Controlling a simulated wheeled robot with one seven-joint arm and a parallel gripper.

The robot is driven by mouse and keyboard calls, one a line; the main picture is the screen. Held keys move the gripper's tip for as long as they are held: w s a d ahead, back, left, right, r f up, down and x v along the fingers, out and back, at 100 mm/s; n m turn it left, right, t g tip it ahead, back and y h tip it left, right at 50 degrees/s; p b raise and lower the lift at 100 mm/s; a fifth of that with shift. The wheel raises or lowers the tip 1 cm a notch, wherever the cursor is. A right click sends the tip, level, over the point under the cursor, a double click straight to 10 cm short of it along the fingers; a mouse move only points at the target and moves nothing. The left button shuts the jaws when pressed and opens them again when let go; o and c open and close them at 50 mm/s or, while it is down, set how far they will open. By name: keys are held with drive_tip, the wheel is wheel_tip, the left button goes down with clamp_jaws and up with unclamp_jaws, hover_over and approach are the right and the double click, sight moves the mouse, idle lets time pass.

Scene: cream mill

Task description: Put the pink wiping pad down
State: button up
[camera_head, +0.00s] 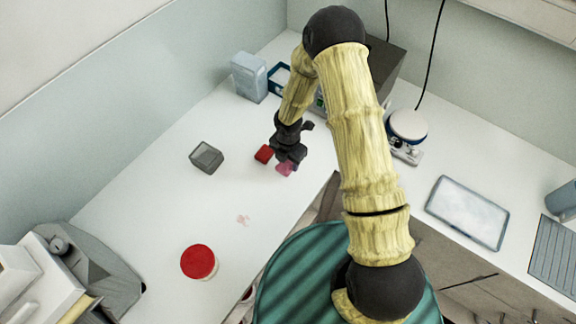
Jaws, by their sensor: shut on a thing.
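The pink wiping pad (284,169) is at the tip of my dark gripper (288,163), near the front edge of the white bench (180,215). My gripper is shut on it and hides part of it. I cannot tell whether the pad touches the bench top or is just above it. A faint pink smear (243,220) is on the bench to the lower left of the pad.
A red block (264,154) lies close left of my gripper. A grey open box (206,158) stands further left, and a red-lidded jar (199,262) stands nearer. A blue-grey container (249,77) is at the back. The bench between box and jar is mostly clear.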

sight(287, 163)
drive_tip(key=shift+w+f, duration=0.1)
drive_tip(key=shift+f, duration=0.35)
wheel_tip(287, 163, down, 3)
drive_tip(key=shift+a+r+p, duration=0.1)
drive_tip(key=shift+a+p, duration=0.05)
drive_tip(key=shift+p, duration=0.6)
drive_tip(key=shift+d+f, duration=0.2)
drive_tip(key=shift+f, duration=0.05)
drive_tip(key=shift+s+f, duration=0.15)
drive_tip(key=shift+s, duration=0.05)
drive_tip(key=o, duration=1)
drive_tip(key=shift+a, duration=0.1)
drive_tip(key=shift+o, duration=0.2)
drive_tip(key=shift+w, duration=0.1)
